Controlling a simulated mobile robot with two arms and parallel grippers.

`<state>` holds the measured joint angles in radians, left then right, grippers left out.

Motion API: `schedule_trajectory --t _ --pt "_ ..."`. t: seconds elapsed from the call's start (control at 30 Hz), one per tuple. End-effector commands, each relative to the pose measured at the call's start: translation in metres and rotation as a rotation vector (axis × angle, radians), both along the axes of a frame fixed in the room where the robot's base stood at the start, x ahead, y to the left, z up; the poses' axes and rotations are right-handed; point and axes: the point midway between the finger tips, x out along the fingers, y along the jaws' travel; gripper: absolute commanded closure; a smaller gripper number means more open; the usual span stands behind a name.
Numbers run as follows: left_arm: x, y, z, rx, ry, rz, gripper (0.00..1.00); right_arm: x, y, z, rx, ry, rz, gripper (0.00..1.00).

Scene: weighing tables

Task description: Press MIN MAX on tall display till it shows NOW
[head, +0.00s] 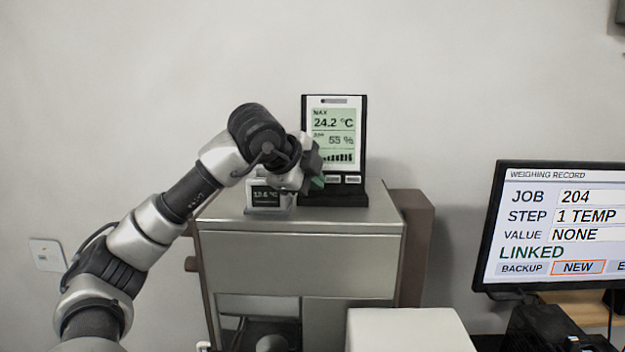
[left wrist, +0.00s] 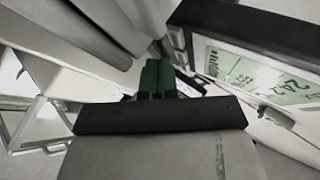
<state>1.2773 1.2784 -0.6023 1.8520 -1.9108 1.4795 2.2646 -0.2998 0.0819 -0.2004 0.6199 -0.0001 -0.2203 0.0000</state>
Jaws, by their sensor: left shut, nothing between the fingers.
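The tall display (head: 335,138) stands upright on the metal cabinet in the head view. Its screen reads MAX, 24.2 °C and 55 %, with a bar graph below. A row of buttons (head: 352,180) runs along its lower edge; the leftmost part is hidden behind my gripper. My left gripper (head: 317,183) is at the lower left of the display, its green fingertips close to the button row. Contact cannot be told. In the left wrist view the green fingers (left wrist: 157,78) are together and empty, and the display's screen (left wrist: 255,72) shows tilted at the right. My right gripper is not in view.
A small display (head: 266,197) reading about 19.6 °C stands left of the tall one, partly behind my wrist. A monitor (head: 560,225) at the right shows JOB 204, STEP 1 TEMP, VALUE NONE, LINKED. The cabinet top (head: 375,215) is bare at the front right.

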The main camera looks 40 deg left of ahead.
Motion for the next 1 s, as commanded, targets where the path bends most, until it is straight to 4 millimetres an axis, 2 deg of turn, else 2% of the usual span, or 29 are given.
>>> schedule_trajectory --t 1.0 --pt "0.0064 0.0055 -0.0010 0.000 0.000 0.000 1.00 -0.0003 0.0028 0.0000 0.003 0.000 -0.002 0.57"
